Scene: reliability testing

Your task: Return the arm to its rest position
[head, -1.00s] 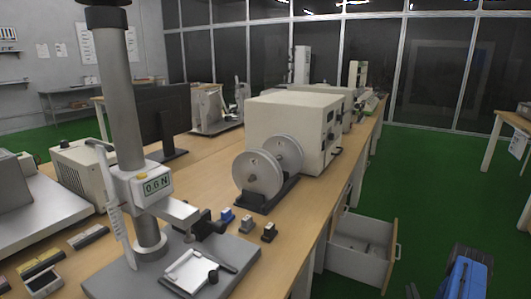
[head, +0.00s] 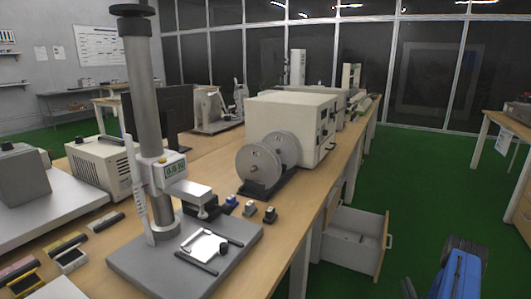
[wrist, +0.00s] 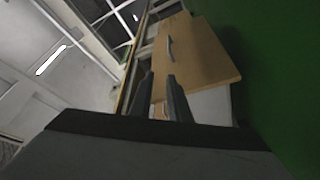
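My gripper (wrist: 162,88) shows in the wrist view as two dark fingers with a gap between them. The gap holds nothing that I can make out. The fingers appear against a wooden surface and the pale front below it, apart from them as far as I can tell. In the head view, a blue and black part of my arm (head: 459,272) shows at the bottom right, over the green floor and right of the open drawer. My fingertips cannot be made out in the head view.
A drawer (head: 375,250) stands open from the bench (head: 287,232). On the bench are a force test stand (head: 142,95), a spool holder (head: 262,168) and a large beige box (head: 290,110). Green floor (head: 410,185) is clear between this bench and another table (head: 505,122) at the right.

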